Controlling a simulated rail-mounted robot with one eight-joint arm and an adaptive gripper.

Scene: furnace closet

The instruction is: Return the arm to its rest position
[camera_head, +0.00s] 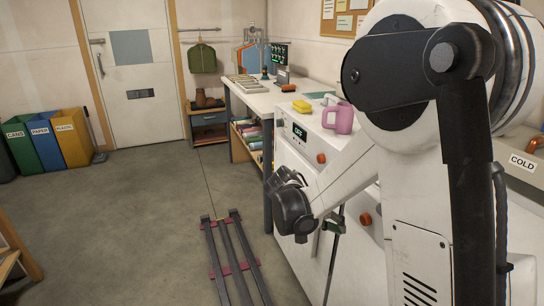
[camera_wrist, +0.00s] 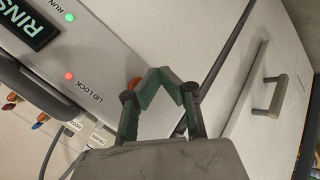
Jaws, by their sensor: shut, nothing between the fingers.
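My arm reaches from the upper right of the head view down to a black wrist in front of a white machine (camera_head: 345,270). My gripper (camera_wrist: 166,76) shows in the wrist view with its greenish fingers bent inward and their tips together, nothing between them. In the head view, a small dark green part of it (camera_head: 334,227) shows beside the black wrist, close to the machine's front. The wrist view shows a panel with a RINSE display (camera_wrist: 32,22), a RUN light and a red LID LOCK light (camera_wrist: 69,76).
A pink jug (camera_head: 341,118) and a yellow sponge (camera_head: 302,106) stand on the machine top. A workbench (camera_head: 262,98) stands behind. Dark floor rails (camera_head: 228,262) lie left of the arm. Bins (camera_head: 48,143) stand far left. The floor between is clear. A handled white panel (camera_wrist: 265,115) is close by.

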